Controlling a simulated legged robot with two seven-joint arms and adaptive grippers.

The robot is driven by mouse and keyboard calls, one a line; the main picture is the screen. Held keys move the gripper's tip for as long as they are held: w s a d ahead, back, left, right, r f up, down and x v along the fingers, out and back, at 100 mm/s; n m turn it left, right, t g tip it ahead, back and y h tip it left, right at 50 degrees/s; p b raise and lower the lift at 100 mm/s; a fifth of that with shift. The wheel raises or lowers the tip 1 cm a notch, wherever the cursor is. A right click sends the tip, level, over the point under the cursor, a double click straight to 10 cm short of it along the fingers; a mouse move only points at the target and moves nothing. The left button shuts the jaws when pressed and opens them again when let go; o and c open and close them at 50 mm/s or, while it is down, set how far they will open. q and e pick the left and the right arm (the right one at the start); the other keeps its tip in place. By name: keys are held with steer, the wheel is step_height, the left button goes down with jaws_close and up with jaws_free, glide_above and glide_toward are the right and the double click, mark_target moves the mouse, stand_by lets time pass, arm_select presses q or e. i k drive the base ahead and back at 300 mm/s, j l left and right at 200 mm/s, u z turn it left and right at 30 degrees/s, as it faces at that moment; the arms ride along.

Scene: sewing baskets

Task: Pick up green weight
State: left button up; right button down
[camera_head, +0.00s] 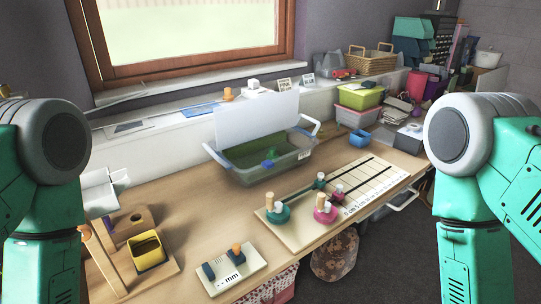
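A green weight (278,215) with an upright light wooden peg stands on the front left part of a pale ruled board (297,238) on the table. A smaller green weight (320,183) stands farther back on the same board. A large pink weight (325,212) stands to the right of the front green one, and a smaller pink weight (338,194) stands behind it. My two green arms show at the left and right picture edges, with their forearms pointing down. Neither gripper is in view.
A grey tub (265,172) with a raised white lid stands behind the board. A wooden stand with a yellow square cup (147,252) is at the left front. A small white block board (233,270) lies near the front edge. Bare tabletop (200,215) lies between them.

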mark_target(272, 154)
steer(key=i+l, duration=0.15)
steer(key=l, duration=0.25)
steer(key=i+l, duration=0.15)
steer(key=l, duration=0.3)
steer(key=i+l, duration=0.15)
steer(key=l, duration=0.25)
